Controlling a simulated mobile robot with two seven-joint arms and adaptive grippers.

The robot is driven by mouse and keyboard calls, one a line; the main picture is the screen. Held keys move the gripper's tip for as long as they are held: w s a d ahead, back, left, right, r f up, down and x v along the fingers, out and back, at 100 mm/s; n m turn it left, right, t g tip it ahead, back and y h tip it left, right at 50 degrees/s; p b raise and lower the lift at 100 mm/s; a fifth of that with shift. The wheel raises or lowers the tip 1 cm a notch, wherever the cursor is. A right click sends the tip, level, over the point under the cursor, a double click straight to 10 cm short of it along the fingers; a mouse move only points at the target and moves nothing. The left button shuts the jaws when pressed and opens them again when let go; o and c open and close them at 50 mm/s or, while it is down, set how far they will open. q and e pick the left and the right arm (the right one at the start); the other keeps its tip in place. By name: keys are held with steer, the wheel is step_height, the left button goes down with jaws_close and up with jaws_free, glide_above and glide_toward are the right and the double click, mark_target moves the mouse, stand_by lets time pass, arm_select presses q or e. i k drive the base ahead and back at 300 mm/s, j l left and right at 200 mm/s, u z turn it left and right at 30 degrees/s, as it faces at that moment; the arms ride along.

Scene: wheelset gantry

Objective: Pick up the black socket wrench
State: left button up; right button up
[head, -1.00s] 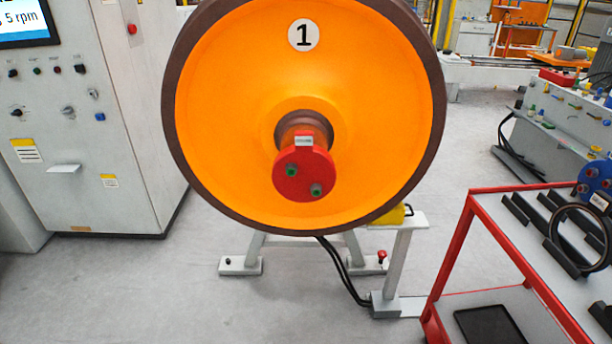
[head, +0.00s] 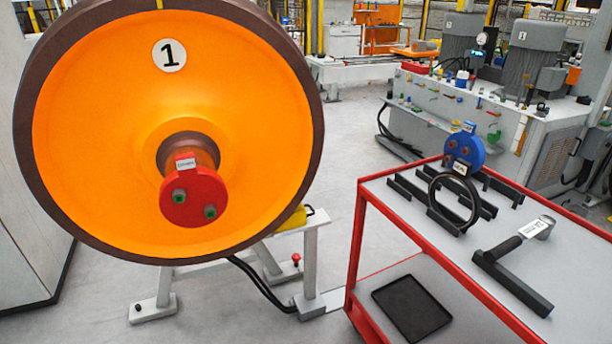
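A tool with a black grip (head: 503,248), a white label and a grey metallic head lies on the top of the red-framed cart (head: 405,205) at the right. It looks like the socket wrench, though the label is too small to read. Its grip end rests at a black angled bar (head: 520,288) that runs toward the front right. Neither of my grippers shows in the head view.
A large orange wheel (head: 95,150) marked 1, with a red hub cap (head: 193,197), fills the left. On the cart stand a black ring (head: 436,190), a blue disc (head: 466,152) and black rails. A black tray (head: 411,308) lies on the lower shelf.

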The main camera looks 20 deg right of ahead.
mark_target(541, 228)
steer(key=z, duration=2)
steer(key=i+j, duration=0.05)
